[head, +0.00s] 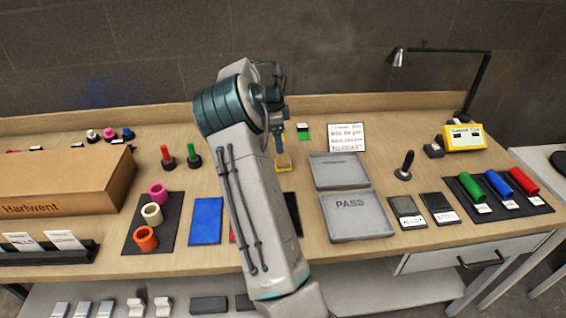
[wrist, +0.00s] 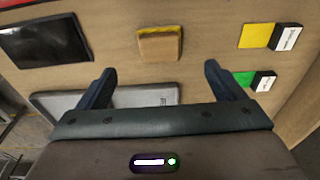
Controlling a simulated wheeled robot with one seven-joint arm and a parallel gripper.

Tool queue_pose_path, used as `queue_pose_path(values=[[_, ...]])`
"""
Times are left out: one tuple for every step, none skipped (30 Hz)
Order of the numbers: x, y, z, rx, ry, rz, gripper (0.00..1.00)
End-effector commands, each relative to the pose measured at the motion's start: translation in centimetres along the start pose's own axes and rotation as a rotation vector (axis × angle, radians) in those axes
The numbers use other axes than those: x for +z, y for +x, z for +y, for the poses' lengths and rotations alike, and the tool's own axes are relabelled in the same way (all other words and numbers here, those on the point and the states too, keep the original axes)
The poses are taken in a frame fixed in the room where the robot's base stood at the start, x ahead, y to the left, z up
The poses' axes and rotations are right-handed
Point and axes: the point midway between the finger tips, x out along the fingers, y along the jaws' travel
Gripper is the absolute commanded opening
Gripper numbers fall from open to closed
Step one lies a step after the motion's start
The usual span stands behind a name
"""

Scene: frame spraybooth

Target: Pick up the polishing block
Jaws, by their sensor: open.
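The polishing block, a small yellow-tan block (head: 284,163), lies on the wooden bench just right of my arm in the head view. In the wrist view the block (wrist: 160,43) sits at the top centre, beyond my fingertips and roughly centred between them. My gripper (wrist: 160,70) is open and empty, its two dark fingers spread wider than the block. In the head view the gripper (head: 279,135) is partly hidden by my arm and appears above the bench near the block. I cannot tell the exact height gap.
Grey trays (head: 358,216) lie right of the block, one marked PASS. A green block with a black-and-white end (wrist: 255,80) and a yellow one (wrist: 270,37) lie at the wrist view's right. A dark panel (wrist: 45,38) lies at its left. A white sign (head: 346,137) stands behind.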

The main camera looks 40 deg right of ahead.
Motion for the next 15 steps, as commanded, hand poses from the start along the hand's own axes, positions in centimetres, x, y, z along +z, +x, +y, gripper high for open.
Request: queue_pose_path(values=[[0.0, 1.1, 0.1, 0.005, 0.0, 0.001, 0.89], [0.0, 1.6, 0.1, 0.004, 0.0, 0.0, 0.89], [0.0, 2.3, 0.1, 0.004, 0.001, 0.0, 0.89], [0.0, 2.8, 0.1, 0.003, 0.001, -0.001, 0.89], [0.0, 3.2, 0.1, 0.004, 0.0, -0.001, 0.89], [0.0, 3.6, 0.1, 0.002, 0.0, 0.0, 0.89], [0.0, 3.9, 0.0, 0.002, -0.001, 0.0, 0.89], [0.0, 4.1, 0.1, 0.002, -0.001, 0.0, 0.89], [0.0, 4.3, 0.1, 0.001, -0.002, -0.001, 0.89], [0.0, 4.4, 0.1, 0.001, -0.002, -0.001, 0.89], [-0.1, 4.6, 0.1, 0.001, -0.002, -0.001, 0.89], [-0.1, 4.9, 0.1, 0.002, -0.002, 0.0, 0.89], [-0.2, 5.2, 0.1, 0.003, -0.002, 0.0, 0.89], [-0.2, 5.7, 0.1, 0.004, -0.001, 0.0, 0.89], [-0.4, 6.2, 0.1, 0.004, 0.0, 0.0, 0.89]])
